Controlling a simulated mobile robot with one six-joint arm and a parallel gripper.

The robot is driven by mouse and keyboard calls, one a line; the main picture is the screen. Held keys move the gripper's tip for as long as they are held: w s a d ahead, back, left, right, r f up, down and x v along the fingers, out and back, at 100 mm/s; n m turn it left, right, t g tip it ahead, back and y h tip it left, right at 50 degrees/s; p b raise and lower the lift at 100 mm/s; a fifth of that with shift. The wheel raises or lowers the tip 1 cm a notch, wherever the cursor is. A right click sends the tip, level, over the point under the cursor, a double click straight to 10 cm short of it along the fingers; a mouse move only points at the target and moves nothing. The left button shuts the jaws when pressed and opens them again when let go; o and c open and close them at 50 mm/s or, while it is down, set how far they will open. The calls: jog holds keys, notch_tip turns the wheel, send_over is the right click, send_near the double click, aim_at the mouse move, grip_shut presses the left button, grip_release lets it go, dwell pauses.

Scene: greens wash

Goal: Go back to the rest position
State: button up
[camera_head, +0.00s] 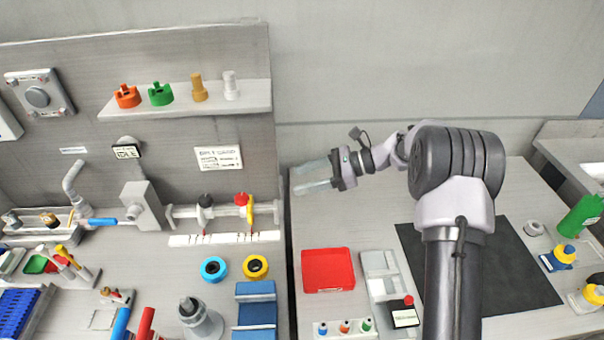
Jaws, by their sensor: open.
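My gripper (312,178) is held in the air above the back left part of the right-hand worktop (385,215). Its two pale, see-through fingers point left and stand apart, with nothing between them. My arm reaches up from the bottom of the view, bends at a dark joint, and runs back to the left to the gripper. The arm hides part of the black mat (520,270) and the worktop behind it.
A red tray (328,270) and a grey divided tray (378,262) lie below the gripper. Left stands a panel with valves (240,200) and a shelf (190,98) of coloured caps. A green bottle (580,215) stands far right. The worktop's back middle is clear.

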jog(key=s+d+r+n+h+b, duration=0.1)
jog(key=s+r+n+h, duration=0.2)
jog(key=s+r, duration=0.35)
jog(key=s+r+n+h+b, duration=0.2)
jog(key=s+r+n+h, duration=0.15)
jog(key=s, duration=0.55)
jog(key=s+d+f+n+t+h+b, duration=0.1)
jog(key=s+d+n+t+h, duration=0.1)
jog(key=s, duration=0.7)
jog(key=s+d+f+n+t+h+b, duration=0.1)
jog(key=s+d+n+t+h, duration=0.2)
jog(key=s+d+n, duration=0.2)
jog(key=s, duration=0.3)
jog(key=shift+s+n, duration=0.35)
jog(key=shift+d+f, duration=0.1)
jog(key=shift+d, duration=0.05)
